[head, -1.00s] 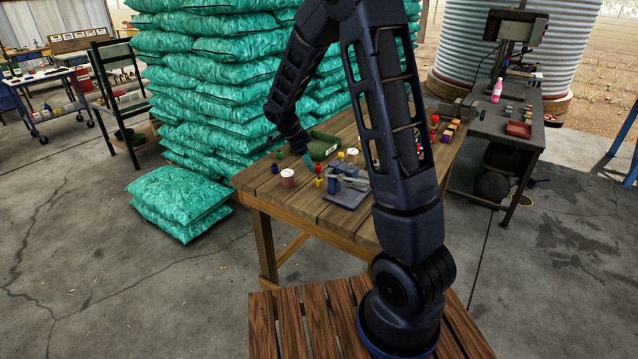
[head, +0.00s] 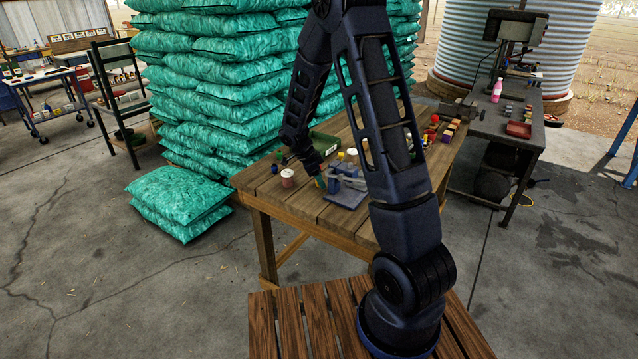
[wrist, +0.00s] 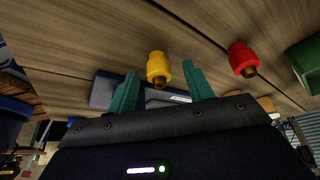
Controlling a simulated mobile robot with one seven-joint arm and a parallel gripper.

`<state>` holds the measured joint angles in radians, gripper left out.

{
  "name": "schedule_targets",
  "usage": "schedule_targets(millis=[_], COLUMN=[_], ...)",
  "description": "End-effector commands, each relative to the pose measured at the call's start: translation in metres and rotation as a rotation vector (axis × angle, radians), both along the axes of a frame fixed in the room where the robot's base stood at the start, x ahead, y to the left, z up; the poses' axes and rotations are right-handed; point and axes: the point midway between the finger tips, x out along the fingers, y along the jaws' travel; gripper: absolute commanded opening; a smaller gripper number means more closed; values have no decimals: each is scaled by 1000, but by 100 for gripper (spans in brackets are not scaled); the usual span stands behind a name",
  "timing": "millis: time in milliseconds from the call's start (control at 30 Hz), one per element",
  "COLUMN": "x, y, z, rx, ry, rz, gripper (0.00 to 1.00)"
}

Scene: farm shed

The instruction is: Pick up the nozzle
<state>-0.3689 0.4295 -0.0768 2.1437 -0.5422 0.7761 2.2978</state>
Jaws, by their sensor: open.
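A small yellow nozzle-like piece (wrist: 158,66) with a dark brassy end lies on the wooden table (head: 305,208). In the wrist view it shows between the teal fingertips of my gripper (wrist: 160,80), with a gap on each side. My gripper is open and holds nothing. A similar red piece (wrist: 241,58) lies to the right of the fingers. In the head view my gripper (head: 320,182) is low over the table, beside the blue-grey vise-like fixture (head: 346,198), and largely hides the yellow piece.
The fixture's base (wrist: 104,90) shows just behind the fingers in the wrist view. A green tray (wrist: 308,62) is at its right edge. A white-lidded jar (head: 287,178) stands left of my gripper in the head view. Teal sacks (head: 215,100) are stacked behind the table.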

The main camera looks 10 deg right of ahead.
Motion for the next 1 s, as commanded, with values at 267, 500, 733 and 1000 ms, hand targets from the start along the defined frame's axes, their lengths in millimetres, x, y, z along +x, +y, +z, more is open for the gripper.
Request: schedule_targets(millis=[267, 500, 733, 1000], x=[0, 0, 0, 0], y=[0, 0, 0, 1], z=[0, 0, 1, 30], rx=[0, 0, 0, 2], ry=[0, 0, 0, -4], rz=[1, 1, 1, -1], gripper=[28, 4, 3, 3])
